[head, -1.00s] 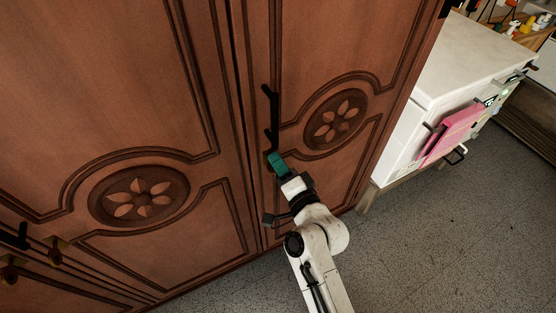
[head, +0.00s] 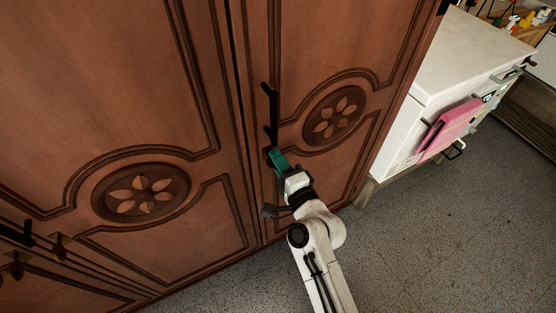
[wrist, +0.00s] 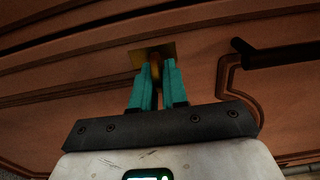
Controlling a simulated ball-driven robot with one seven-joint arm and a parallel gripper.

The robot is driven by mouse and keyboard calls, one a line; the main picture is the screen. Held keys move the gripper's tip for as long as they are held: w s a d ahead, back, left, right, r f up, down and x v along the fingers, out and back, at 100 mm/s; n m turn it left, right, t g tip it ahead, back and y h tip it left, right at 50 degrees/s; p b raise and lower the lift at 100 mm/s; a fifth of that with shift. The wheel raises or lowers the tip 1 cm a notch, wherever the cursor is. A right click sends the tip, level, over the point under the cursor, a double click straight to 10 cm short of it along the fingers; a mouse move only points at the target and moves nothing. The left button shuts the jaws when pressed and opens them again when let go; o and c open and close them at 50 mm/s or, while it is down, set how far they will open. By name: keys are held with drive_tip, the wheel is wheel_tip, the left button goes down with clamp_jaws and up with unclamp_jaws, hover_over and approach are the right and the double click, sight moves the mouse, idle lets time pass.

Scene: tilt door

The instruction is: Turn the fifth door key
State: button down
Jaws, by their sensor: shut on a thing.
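My gripper (wrist: 155,82) has teal fingers that are shut on a brass-coloured key (wrist: 156,66) in the wrist view. The key stands out from a square brass lock plate (wrist: 144,54) on the wooden door. In the head view my gripper (head: 275,157) is at the right-hand door (head: 333,60), just below its black handle (head: 271,112). The fingers and arm mostly hide the key there. The same black handle also shows in the wrist view (wrist: 275,56), to the right of the key.
Another key (head: 16,268) with a brass plate (head: 60,245) and a black handle (head: 16,235) are at the lower left. A white cabinet (head: 430,75) with a pink cloth (head: 450,130) stands to the right. Bare grey floor (head: 430,230) lies at the lower right.

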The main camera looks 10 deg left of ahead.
drive_tip(key=shift+d, duration=0.1)
drive_tip(key=c, duration=1.2)
unclamp_jaws()
drive_tip(key=shift+c, duration=0.2)
drive_tip(key=b+v, duration=0.2)
drive_tip(key=v, duration=0.8)
drive_tip(key=shift+s+d, duration=0.25)
drive_tip(key=shift+s, duration=0.1)
drive_tip(key=shift+f, duration=0.1)
